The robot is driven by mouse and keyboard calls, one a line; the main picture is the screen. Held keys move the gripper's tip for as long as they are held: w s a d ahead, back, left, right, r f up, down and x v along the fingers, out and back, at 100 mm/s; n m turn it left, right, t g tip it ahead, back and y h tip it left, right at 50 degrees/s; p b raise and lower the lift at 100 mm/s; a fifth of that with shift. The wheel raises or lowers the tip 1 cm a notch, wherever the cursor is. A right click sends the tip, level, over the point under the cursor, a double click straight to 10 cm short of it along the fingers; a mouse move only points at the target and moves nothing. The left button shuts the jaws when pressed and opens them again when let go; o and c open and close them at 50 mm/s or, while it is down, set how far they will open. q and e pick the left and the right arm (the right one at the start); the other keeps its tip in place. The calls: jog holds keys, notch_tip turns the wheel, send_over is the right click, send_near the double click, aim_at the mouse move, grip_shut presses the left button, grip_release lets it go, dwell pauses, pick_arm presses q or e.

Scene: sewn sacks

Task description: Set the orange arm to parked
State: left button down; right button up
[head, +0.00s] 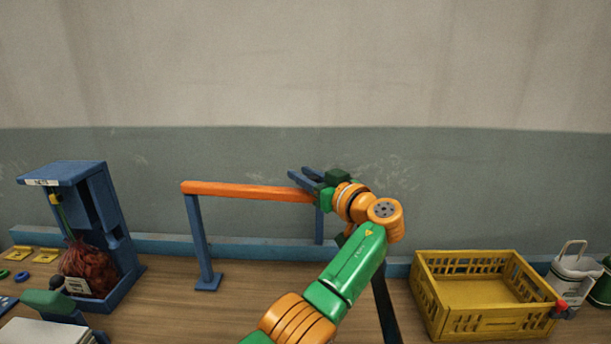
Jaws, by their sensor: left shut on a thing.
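The orange arm (245,191) is a long, nearly level bar. Its left end is at the top of a blue post (199,240) with a flat foot on the table. Its right end reaches a second blue post (319,226), partly hidden by my gripper. My left gripper (303,181) is at the bar's right end, with its blue-grey fingers shut on it. The exact grip is small and partly covered by the wrist. I see no marking for parked. My right gripper is not in view.
A blue stand (107,225) with a red net sack (90,268) is at left. A yellow crate (427,293) is at right, beside a white container (575,275). A blue rail (250,246) runs along the wall. Table is bare between the left post and stand.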

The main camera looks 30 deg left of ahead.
pick_arm(q)
jog(key=c, duration=0.7)
grip_release()
jog(key=shift+o, duration=0.4)
jog(key=shift+a, duration=0.15)
jog(key=b+v, duration=0.3)
jog(key=v, duration=0.4)
